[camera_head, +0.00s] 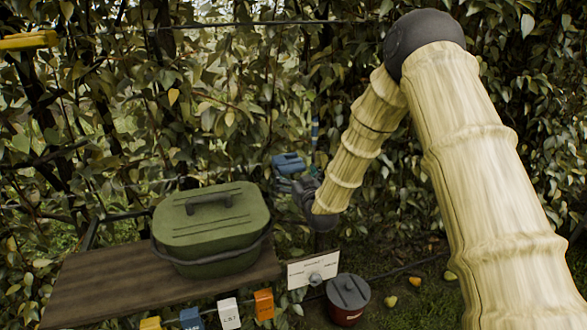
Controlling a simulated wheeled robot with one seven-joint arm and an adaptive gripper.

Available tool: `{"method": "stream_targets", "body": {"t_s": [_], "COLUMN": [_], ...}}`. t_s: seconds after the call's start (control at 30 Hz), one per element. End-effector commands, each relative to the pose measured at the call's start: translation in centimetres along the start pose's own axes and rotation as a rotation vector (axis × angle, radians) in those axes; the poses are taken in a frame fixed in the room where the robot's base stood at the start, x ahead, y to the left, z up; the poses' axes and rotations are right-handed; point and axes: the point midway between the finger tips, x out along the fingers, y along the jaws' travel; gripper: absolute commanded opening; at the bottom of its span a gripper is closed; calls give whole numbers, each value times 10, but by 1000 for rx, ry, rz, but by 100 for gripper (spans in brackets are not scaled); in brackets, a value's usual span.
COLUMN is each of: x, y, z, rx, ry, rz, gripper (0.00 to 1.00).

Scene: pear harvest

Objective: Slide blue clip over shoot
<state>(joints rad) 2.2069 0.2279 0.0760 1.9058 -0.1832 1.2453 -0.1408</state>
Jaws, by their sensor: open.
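My arm comes in from the right and bends down to a dark wrist. My gripper (288,167) is at its far end, in front of the foliage, just above and right of the green box. It looks small and bluish-grey, and its fingers are hard to make out. It is open. A narrow upright blue piece (315,130) shows among the leaves just right of and above the gripper; I cannot tell whether it is the clip or part of a shoot. A blue block (190,319) is at the bench's front edge, well below the gripper. No single shoot stands out clearly.
A lidded green box (212,228) stands on a dark wooden bench (105,285). White (229,314), orange (264,304) and yellow (150,323) blocks line its front. A white sign (313,269) and a red grey-lidded pot (347,300) are to the right. Pears (391,301) lie on the ground.

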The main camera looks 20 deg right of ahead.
Motion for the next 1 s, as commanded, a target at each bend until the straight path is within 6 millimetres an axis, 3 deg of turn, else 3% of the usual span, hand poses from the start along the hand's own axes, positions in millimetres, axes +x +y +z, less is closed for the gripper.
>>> {"method": "stream_targets", "body": {"t_s": [0.3, 0.67, 0.9, 0.97, 1.0], "x": [31, 34, 33, 33, 33], "y": [2, 3, 3, 3, 3], "z": [-1, 0, 0, 0, 0], "rx": [1, 1, 1, 1, 1], "ry": [1, 0, 0, 0, 0], "rz": [2, 3, 4, 4, 4], "gripper": [100, 100, 56, 45, 44]}}
